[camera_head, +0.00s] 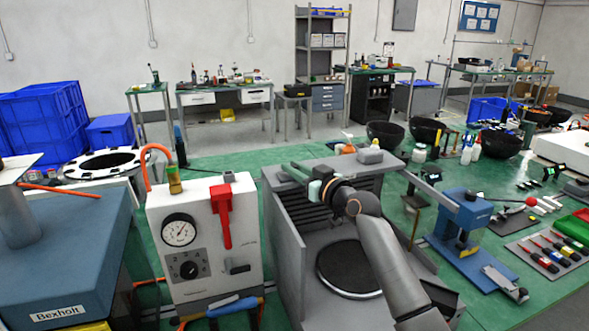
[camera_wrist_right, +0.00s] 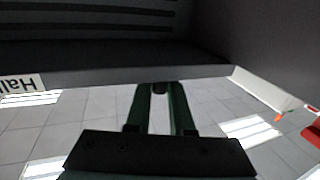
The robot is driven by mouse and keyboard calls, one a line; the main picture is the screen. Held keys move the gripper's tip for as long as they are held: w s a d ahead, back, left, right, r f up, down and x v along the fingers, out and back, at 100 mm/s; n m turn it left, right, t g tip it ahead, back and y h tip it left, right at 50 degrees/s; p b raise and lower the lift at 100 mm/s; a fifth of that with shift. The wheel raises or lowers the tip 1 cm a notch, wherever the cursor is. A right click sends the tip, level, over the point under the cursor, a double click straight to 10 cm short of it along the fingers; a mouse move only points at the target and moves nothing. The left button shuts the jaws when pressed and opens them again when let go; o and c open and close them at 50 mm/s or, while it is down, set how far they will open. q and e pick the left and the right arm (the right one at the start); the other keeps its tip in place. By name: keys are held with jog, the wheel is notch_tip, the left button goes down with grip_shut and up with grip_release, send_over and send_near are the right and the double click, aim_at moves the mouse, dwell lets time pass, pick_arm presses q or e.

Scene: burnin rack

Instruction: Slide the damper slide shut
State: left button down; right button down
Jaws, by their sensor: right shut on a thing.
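The grey open-topped unit (camera_head: 288,228) stands at the centre of the green bench, with dark slots along its back wall. My right gripper (camera_head: 298,173) reaches over from the right to the unit's upper back-left part, with green fingers. In the right wrist view, the fingers (camera_wrist_right: 160,92) close on a small dark knob (camera_wrist_right: 159,87) at the edge of the unit, which I take as the damper slide's grip. The slide's plate is mostly hidden by the gripper and the rim, so I cannot tell how far open it is. My left gripper is out of view.
A white panel box (camera_head: 207,262) with a gauge, a dial and a red lever stands close on the left. A blue press (camera_head: 463,225) stands on the right. A round dark disc (camera_head: 352,268) lies inside the unit below my arm.

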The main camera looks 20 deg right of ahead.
jog(key=shift+d+f+b, duration=0.25)
jog(key=shift+d+b, duration=0.2)
jog(key=shift+b, duration=0.1)
jog(key=d+b, duration=0.4)
jog(key=shift+w+d, duration=0.1)
jog(key=shift+d, duration=0.3)
jog(key=shift+d+r, duration=0.15)
jog(key=shift+d, duration=0.15)
jog(key=c, duration=0.8)
grip_release()
jog(key=shift+d, duration=0.15)
